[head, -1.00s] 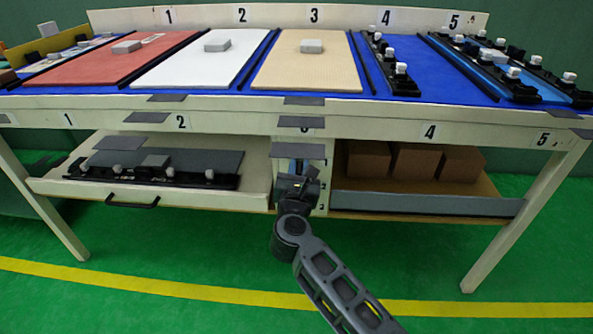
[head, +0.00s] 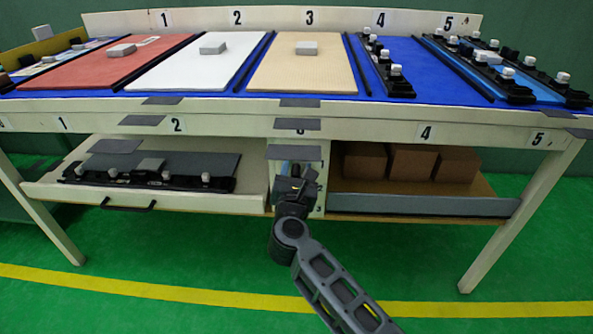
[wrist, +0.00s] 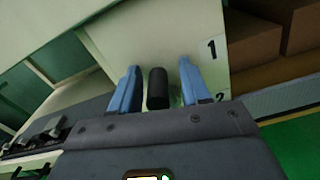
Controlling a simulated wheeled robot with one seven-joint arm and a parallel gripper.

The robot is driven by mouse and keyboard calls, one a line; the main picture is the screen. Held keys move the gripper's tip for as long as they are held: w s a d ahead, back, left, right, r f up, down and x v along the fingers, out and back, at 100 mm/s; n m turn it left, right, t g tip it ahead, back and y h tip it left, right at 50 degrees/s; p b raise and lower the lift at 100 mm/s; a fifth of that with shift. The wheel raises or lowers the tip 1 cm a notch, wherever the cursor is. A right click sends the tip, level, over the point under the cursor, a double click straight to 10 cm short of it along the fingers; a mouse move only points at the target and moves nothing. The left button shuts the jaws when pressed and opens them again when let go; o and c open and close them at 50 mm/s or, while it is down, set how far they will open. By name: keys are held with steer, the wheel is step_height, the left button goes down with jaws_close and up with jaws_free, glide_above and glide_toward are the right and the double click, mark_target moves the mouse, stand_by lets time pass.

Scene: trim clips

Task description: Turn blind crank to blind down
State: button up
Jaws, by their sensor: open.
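My gripper (wrist: 159,65) has two blue fingers, open and apart. A dark, rounded cylindrical handle (wrist: 157,88), which looks like the crank's knob, stands between them. Clear gaps show on both sides, so the fingers do not visibly grip it. In the head view my gripper (head: 296,172) is in front of the pale centre post (head: 314,200) under the table, and it hides the handle there. The post carries the numbers 1 and 2 in the wrist view. I cannot make out the blind itself or its position.
An open drawer (head: 60,192) with a black handle is left of the post. A shelf with brown boxes (head: 411,161) and a grey front rail (head: 420,205) is right of it. The tabletop (head: 400,102) overhangs above. The green floor in front is clear.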

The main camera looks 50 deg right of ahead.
steer(key=p+v, duration=0.1)
steer(key=v, duration=0.6)
steer(key=shift+s+a, duration=0.25)
steer(key=shift+a, duration=0.05)
stand_by(0.3)
